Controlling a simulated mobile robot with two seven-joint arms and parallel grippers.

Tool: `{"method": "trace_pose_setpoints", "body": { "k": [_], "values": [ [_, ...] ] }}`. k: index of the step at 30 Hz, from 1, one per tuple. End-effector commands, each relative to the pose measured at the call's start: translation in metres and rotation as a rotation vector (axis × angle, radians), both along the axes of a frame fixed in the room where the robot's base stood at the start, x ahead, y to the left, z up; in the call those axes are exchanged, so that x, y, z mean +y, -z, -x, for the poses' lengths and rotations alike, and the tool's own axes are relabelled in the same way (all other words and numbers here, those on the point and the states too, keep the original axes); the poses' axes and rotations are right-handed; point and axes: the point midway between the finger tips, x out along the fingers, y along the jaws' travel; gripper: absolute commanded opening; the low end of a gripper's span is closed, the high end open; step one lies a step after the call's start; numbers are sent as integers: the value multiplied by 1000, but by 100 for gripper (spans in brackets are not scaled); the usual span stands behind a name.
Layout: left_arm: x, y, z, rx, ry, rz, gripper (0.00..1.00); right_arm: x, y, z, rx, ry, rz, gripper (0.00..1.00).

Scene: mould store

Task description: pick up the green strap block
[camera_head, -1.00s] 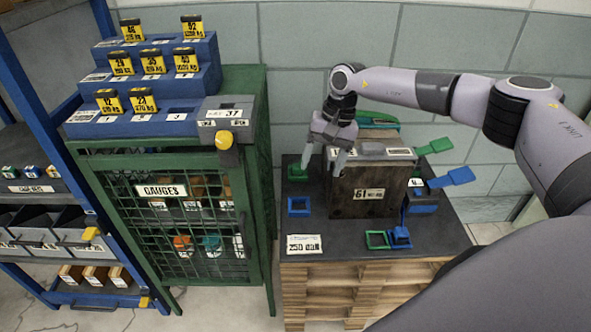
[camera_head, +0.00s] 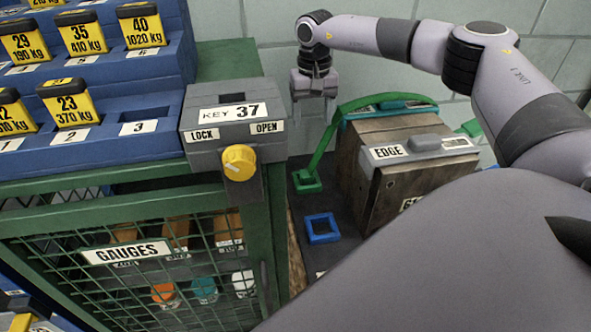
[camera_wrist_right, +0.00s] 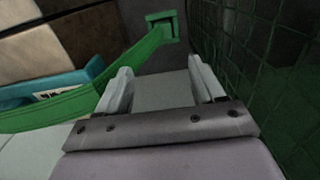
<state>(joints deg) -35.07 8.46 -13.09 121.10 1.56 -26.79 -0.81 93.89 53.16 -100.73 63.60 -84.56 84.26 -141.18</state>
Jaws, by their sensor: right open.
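The green strap block (camera_head: 306,182) lies on the dark top of the stand, left of the wooden mould (camera_head: 398,170). A green strap (camera_head: 330,135) rises from it to the back of the mould. My right gripper (camera_head: 312,112) is open and empty, above and behind the block, fingers pointing down. In the right wrist view the block (camera_wrist_right: 163,28) is beyond the open fingers (camera_wrist_right: 160,75), apart from them, and the strap (camera_wrist_right: 110,75) runs past the left finger. My left gripper is not in view.
The green mesh gauge cabinet (camera_head: 262,215) stands close on the left, with the key box (camera_head: 235,112) on its top; its mesh is close in the right wrist view. A blue square frame (camera_head: 321,228) lies in front of the block. My arm hides the lower right.

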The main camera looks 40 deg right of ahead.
Motion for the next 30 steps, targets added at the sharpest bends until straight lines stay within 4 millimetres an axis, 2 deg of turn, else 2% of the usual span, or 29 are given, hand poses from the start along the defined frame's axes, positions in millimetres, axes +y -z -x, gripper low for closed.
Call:
{"method": "trace_pose_setpoints", "body": {
  "k": [1, 9, 13, 20, 26, 30],
  "values": [
    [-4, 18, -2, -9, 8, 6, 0, 0, 26, 0, 0, 0, 0, 68],
    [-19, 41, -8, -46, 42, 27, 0, 0, 79, 0, 0, 0, -1, 68],
    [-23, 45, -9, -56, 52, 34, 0, 1, 93, 0, 0, 0, -1, 68],
    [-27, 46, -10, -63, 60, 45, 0, 1, 105, 0, 1, 0, 0, 68],
    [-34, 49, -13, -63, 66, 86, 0, 2, 127, 1, 2, -1, -1, 68],
    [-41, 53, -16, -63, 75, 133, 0, 3, 149, 2, 2, -1, 0, 68]
  ]
}}
